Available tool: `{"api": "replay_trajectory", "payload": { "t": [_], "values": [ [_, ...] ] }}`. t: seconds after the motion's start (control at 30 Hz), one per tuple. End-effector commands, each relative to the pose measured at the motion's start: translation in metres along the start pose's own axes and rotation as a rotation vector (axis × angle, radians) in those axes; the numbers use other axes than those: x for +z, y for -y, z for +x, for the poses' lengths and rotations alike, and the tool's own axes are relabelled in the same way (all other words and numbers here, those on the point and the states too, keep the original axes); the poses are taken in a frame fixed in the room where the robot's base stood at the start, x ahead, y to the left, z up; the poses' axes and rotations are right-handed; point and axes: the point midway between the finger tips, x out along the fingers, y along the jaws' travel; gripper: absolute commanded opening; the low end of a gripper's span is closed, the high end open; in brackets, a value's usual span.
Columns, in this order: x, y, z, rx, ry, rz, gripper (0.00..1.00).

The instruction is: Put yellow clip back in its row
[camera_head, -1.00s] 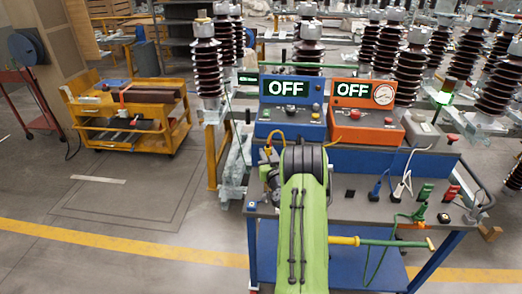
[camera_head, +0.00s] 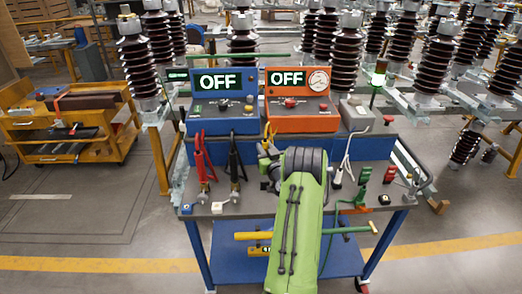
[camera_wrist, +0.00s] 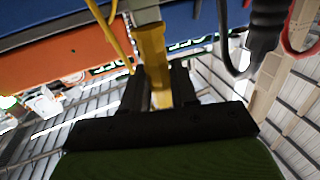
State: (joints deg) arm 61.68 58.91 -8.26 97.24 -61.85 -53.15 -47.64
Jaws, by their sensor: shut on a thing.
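My gripper (camera_wrist: 157,88) is shut on the yellow clip (camera_wrist: 153,52), which stands between the two black fingers in the wrist view. A yellow cable runs from its side. In the head view the yellow clip (camera_head: 268,133) shows at the left of my green arm, above the bench top, and my gripper (camera_head: 266,158) is partly hidden by the arm. The row on the bench holds a red clip (camera_head: 203,165) and a black clip (camera_head: 236,165) to the left of the arm. A white clip (camera_head: 347,160) stands to the right. The bench behind my arm is hidden.
A blue console (camera_head: 222,105) and an orange console (camera_head: 302,105), both reading OFF, stand behind the row. Green (camera_head: 364,175) and red (camera_head: 390,174) pieces are at the bench's right. Insulators stand behind. A yellow trolley (camera_head: 65,125) is at the left.

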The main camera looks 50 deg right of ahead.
Motion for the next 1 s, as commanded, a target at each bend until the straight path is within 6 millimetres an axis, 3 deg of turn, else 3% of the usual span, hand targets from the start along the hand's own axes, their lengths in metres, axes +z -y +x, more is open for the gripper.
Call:
{"api": "replay_trajectory", "payload": {
  "t": [0.43,1.0],
  "values": [
    [0.003,0.0,-0.001,0.003,-0.003,-0.003,0.0],
    [0.056,0.0,-0.001,0.001,-0.002,-0.003,0.0]
  ]
}}
